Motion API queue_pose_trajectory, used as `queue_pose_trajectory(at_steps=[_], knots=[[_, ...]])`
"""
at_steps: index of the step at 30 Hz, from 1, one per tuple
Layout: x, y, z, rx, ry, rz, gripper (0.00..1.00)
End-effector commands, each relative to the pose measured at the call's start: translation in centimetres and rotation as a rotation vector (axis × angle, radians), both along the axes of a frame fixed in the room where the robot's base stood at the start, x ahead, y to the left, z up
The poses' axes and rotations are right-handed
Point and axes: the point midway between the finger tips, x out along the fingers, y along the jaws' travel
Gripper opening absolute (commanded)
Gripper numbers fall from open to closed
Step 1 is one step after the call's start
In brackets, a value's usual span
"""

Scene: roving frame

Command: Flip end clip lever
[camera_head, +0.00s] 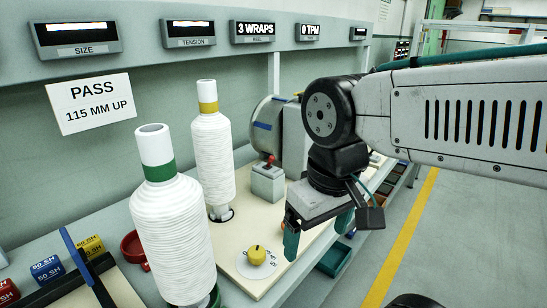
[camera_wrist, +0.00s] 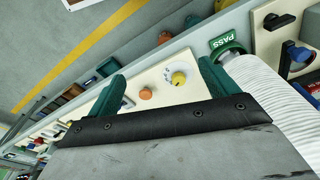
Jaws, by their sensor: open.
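No part is labelled as the end clip lever, so I cannot tell for certain which it is. In the wrist view a black lever (camera_wrist: 279,20) sits on a cream board at the top right, beyond the right finger. In the head view a red-topped switch (camera_head: 268,162) stands on a small grey box behind my gripper. My gripper (camera_head: 318,233) is open and empty, pointing down near the front edge of the cream board. Its teal fingers (camera_wrist: 161,88) also show in the wrist view, apart, with nothing between them held.
Two white-wound bobbins, one with a green band (camera_head: 178,240) and one with a yellow band (camera_head: 212,155), stand left of my gripper. A yellow knob (camera_head: 256,254) is on the board (camera_head: 232,258). A grey motor-like drum (camera_head: 266,128) stands behind. The floor at right is clear.

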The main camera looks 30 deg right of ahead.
Motion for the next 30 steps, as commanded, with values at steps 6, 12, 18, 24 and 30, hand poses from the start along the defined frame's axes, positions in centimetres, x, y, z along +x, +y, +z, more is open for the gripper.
queue_pose_trajectory(at_steps=[6, 12, 18, 24, 30], knots=[[0.3, -1.2, -0.8, 0.001, 0.044, -0.070, 0.23], [2.5, -3.9, -2.3, 0.066, 0.165, -0.251, 0.00], [5.8, -6.2, -3.4, 0.233, 0.259, -0.493, 0.00], [9.9, -9.3, -4.6, 0.441, 0.326, -0.774, 0.00], [14.4, -13.9, -6.1, 0.684, 0.369, -1.077, 0.00]])
